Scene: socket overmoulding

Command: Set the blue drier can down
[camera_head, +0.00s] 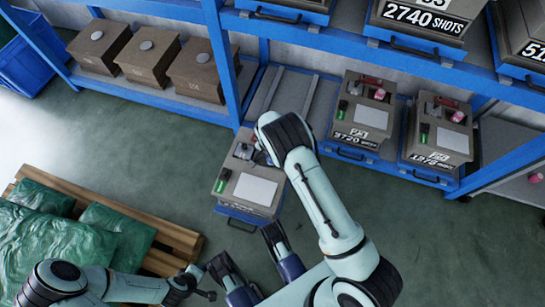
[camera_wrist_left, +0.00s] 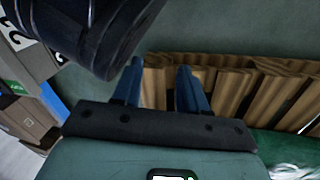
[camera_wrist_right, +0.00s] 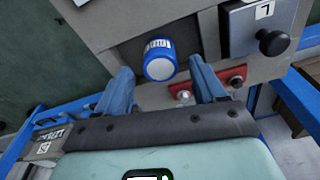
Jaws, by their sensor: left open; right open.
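The blue drier can (camera_wrist_right: 160,60), with a white printed label, shows in the right wrist view against the grey mould box (camera_wrist_right: 100,22). My right gripper (camera_wrist_right: 160,72) is open, its blue fingers on either side of the can and a little short of it. No finger visibly touches the can. In the head view the mould box (camera_head: 250,188) sits on a pulled-out blue drawer, and my right arm hides the can and right fingertips. My left gripper (camera_wrist_left: 160,80) is open and empty, facing the wooden pallet, away from the can.
A grey block with a black knob (camera_wrist_right: 270,40) and a red part (camera_wrist_right: 236,76) lie close to the can. A blue rack holds more mould boxes (camera_head: 360,115) and brown boxes (camera_head: 147,55). A pallet (camera_head: 165,235) with green bags stands left. Floor between is clear.

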